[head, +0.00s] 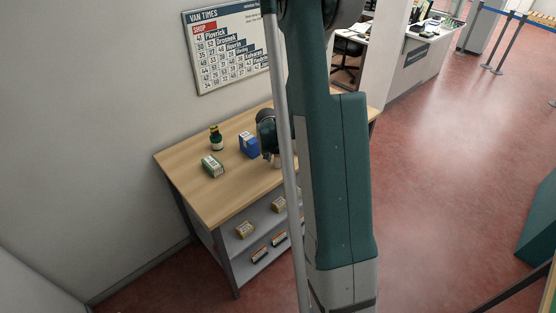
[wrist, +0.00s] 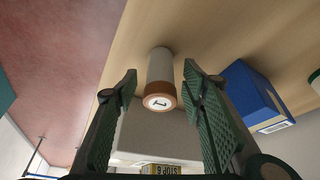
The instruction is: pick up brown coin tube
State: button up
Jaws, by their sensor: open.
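The coin tube (wrist: 160,68) is a pale cylinder with a brown band and a white end marked "1". In the wrist view it stands on the wooden table top, its marked end towards the camera. My gripper (wrist: 160,84) is open, with one finger on each side of the tube and visible gaps between. I see no contact. In the head view my gripper (head: 268,132) is over the table's right part, partly behind my arm. A small pale part of what may be the tube shows below it; the rest is hidden.
A blue box (head: 249,145) stands close beside the gripper; it also shows in the wrist view (wrist: 248,92). A dark bottle (head: 216,138) and a green-and-white carton (head: 212,166) are farther left on the table (head: 192,187). Shelves below hold several small items.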

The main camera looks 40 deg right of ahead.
jog(key=c, duration=1)
jog(key=shift+r, duration=0.1)
jog(key=shift+c, duration=0.2)
jog(key=shift+r, duration=4.9)
